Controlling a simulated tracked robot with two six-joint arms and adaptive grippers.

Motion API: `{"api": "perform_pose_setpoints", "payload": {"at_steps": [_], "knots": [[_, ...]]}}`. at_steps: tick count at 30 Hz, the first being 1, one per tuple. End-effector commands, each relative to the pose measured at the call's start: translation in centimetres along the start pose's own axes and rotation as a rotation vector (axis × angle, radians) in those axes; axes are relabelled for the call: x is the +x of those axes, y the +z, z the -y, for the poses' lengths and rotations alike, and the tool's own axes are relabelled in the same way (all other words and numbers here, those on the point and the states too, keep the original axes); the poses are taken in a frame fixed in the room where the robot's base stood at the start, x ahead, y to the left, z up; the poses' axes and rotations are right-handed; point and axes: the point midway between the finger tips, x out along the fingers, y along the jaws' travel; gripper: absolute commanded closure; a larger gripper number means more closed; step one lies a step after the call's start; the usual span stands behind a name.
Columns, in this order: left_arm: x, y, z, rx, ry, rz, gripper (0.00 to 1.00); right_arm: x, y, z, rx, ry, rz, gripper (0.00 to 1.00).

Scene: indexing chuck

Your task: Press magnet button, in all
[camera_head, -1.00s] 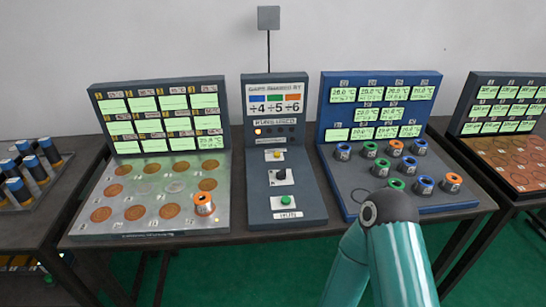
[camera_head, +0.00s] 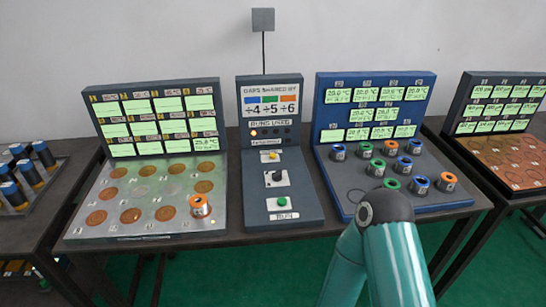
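The middle grey console (camera_head: 306,190) stands between two test panels. Its sloped face carries a yellow button (camera_head: 270,156), a black knob or button on a pale plate (camera_head: 277,176) and a green button (camera_head: 283,202) above a label that seems to read RUN. I cannot read which one is labelled magnet. A sign with blue, green and orange patches (camera_head: 271,100) is above, and one small lamp (camera_head: 253,132) in the row below it glows orange. Neither of my grippers shows; only a teal link of mine is in view at the lower right, apart from the console's buttons.
The left panel (camera_head: 75,229) has round copper and silver spots and one orange-topped spool (camera_head: 200,205). The blue panel (camera_head: 455,204) holds several blue, green and orange spools. A rack of blue-capped cylinders (camera_head: 42,157) is far left, a copper-topped panel (camera_head: 512,172) far right.

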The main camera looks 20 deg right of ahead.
Motion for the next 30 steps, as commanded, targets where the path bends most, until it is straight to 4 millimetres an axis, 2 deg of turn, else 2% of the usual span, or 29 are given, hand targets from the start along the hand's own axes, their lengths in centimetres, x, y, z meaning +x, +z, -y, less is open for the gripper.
{"api": "perform_pose_setpoints", "payload": {"at_steps": [1,6,7,30], "knots": [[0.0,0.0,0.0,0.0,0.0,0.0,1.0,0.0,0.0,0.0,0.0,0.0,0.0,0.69],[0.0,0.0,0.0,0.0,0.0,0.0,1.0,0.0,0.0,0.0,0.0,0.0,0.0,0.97],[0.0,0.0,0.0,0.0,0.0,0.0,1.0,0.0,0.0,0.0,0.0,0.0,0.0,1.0],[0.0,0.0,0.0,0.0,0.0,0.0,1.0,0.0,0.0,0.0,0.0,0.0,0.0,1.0]]}}
